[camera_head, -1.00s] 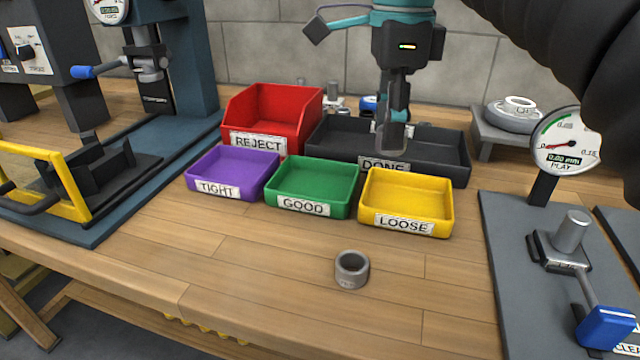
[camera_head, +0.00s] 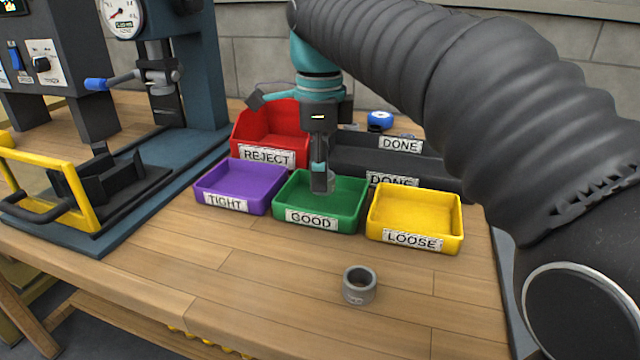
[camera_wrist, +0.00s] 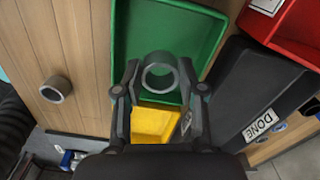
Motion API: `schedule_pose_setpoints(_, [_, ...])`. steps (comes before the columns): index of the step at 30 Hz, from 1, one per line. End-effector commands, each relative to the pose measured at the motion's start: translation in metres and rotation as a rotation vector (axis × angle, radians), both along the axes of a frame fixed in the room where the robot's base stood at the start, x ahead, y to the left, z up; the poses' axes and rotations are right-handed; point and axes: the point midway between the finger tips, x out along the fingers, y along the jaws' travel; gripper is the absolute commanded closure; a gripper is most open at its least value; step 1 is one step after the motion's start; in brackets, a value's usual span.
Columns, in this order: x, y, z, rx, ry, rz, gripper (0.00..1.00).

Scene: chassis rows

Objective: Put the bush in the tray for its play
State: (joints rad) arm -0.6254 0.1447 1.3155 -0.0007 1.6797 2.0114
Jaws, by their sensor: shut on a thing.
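My gripper (camera_head: 320,190) is over the green GOOD tray (camera_head: 291,215), with its fingers pointing down. It is shut on a grey ring-shaped bush (camera_wrist: 159,77), which shows between the fingertips (camera_wrist: 160,92) in the wrist view. The fingers partly hide this bush in the head view; I cannot tell whether it touches the tray floor. The purple TIGHT tray (camera_head: 262,204) is to the left and the yellow LOOSE tray (camera_head: 412,235) to the right; both look empty.
A second grey bush (camera_head: 360,287) stands on the bare wood in front of the trays. A red REJECT bin (camera_head: 262,158) and dark DONE trays (camera_head: 440,168) stand behind. A press with a yellow guard (camera_head: 75,195) is at left. My arm hides the right side.

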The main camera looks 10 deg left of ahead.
Motion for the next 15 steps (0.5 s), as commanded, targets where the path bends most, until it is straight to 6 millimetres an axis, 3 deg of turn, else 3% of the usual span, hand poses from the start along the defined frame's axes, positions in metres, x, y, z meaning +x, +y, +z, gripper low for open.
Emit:
schedule_pose_setpoints(6, [-0.001, -0.001, -0.027, 0.0, 0.0, 0.0, 1.0])
schedule_pose_setpoints(15, [0.0, -0.001, -0.028, 0.0, 0.0, 0.001, 1.0])
